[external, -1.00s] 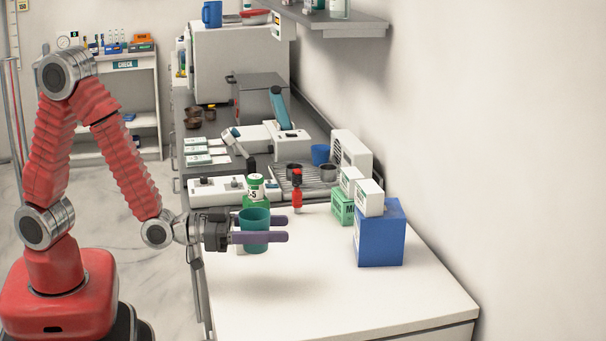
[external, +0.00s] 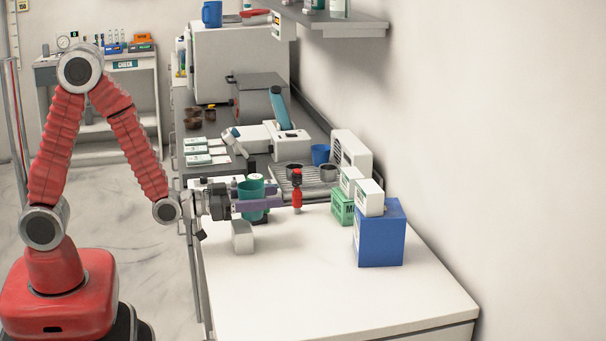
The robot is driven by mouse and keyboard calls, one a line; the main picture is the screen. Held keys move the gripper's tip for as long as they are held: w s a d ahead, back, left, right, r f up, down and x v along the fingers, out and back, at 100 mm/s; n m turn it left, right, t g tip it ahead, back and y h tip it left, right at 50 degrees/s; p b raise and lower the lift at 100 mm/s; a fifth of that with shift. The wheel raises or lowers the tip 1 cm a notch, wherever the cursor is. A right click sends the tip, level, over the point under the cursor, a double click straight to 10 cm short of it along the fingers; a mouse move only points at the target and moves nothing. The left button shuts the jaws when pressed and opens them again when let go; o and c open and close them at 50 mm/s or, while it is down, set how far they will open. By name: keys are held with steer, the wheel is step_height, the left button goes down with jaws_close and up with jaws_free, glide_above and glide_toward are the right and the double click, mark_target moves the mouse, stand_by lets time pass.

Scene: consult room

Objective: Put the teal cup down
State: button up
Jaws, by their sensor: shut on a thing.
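The teal cup (external: 250,190) is upright between the purple fingers of my gripper (external: 262,203), which is shut on it. The cup is over the left part of the white counter (external: 320,290), toward the back. Its rim shows above the fingers and a little of its lower part below them. I cannot tell whether its base touches the surface.
A pale grey block (external: 242,237) stands just in front of the cup. A red bottle (external: 297,190) is close to the fingertips at right. A blue box (external: 380,235) with small cartons stands farther right. The counter's front is clear.

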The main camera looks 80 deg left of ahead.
stand_by(0.9)
steer(key=s+d+r+m+h, duration=0.1)
steer(key=s+d, duration=0.1)
steer(key=d, duration=1)
steer(key=s+d+r+h, duration=0.1)
steer(key=s+d+r, duration=0.1)
steer(key=d, duration=1.1)
steer(key=a+n+y, duration=0.2)
steer(key=a+y, duration=0.1)
steer(key=s+a+n+y, duration=0.1)
steer(key=y, duration=0.1)
steer(key=shift+a+f, duration=0.4)
steer(key=shift+f, duration=2.9)
steer(key=shift+f, duration=0.15)
steer(key=shift+f, duration=1.75)
